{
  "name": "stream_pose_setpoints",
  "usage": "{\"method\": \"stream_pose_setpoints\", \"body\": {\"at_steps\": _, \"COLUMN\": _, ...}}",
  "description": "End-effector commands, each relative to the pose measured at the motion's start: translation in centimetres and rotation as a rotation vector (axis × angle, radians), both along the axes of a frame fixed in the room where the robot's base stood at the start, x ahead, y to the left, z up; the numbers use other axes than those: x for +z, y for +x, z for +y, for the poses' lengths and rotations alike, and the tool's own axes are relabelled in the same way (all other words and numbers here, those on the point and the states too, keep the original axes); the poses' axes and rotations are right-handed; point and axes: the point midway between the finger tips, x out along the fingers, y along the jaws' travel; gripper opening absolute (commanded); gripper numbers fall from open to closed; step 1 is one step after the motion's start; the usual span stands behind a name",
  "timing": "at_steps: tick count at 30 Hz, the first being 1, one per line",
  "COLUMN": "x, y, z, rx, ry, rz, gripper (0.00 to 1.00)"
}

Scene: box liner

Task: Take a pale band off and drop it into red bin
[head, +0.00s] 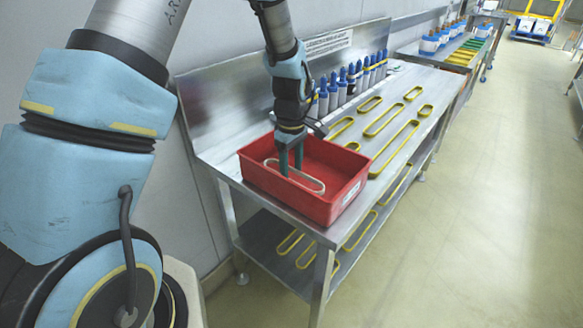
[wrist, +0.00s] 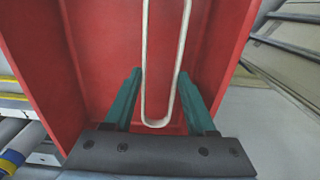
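The pale band (head: 308,187), a long narrow loop, is inside the red bin (head: 318,208) on the near end of the steel table. My gripper (head: 291,172) points down into the bin, its two green fingers over the band. In the wrist view, the fingers of my gripper (wrist: 160,76) stand apart. The band's rounded end (wrist: 157,124) shows between them, and no firm grip on it is visible. The band appears to lie low in the bin; whether a finger touches it I cannot tell. The wrist view also shows the bin's red wall (wrist: 35,55) on the left.
Several yellow bands (head: 394,148) lie flat on the steel table (head: 408,165) beyond the bin. A row of blue-capped bottles (head: 342,85) stands along the back. More yellow bands (head: 360,231) are on the lower shelf. The floor (head: 480,210) to the right is clear.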

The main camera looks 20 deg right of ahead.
Motion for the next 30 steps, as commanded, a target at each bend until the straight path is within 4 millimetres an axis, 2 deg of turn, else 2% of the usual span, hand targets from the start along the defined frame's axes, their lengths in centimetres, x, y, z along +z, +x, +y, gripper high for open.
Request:
{"method": "stream_pose_setpoints", "body": {"at_steps": 1, "x": 0.0, "y": 0.0, "z": 0.0, "rx": 0.000, "ry": 0.000, "rz": 0.000, "gripper": 0.62}}
{"method": "stream_pose_setpoints", "body": {"at_steps": 9, "x": 0.0, "y": 0.0, "z": 0.0, "rx": 0.000, "ry": 0.000, "rz": 0.000, "gripper": 0.91}}
{"method": "stream_pose_setpoints", "body": {"at_steps": 17, "x": 0.1, "y": 0.0, "z": 0.0, "rx": 0.000, "ry": 0.000, "rz": 0.000, "gripper": 0.91}}
{"method": "stream_pose_setpoints", "body": {"at_steps": 20, "x": 0.7, "y": 0.0, "z": 0.0, "rx": 0.001, "ry": -0.001, "rz": -0.002, "gripper": 0.91}}
{"method": "stream_pose_setpoints", "body": {"at_steps": 23, "x": 2.1, "y": 0.1, "z": -0.1, "rx": 0.001, "ry": -0.003, "rz": -0.003, "gripper": 0.91}}
{"method": "stream_pose_setpoints", "body": {"at_steps": 30, "x": 6.9, "y": 0.1, "z": -0.1, "rx": 0.000, "ry": -0.004, "rz": -0.005, "gripper": 0.91}}
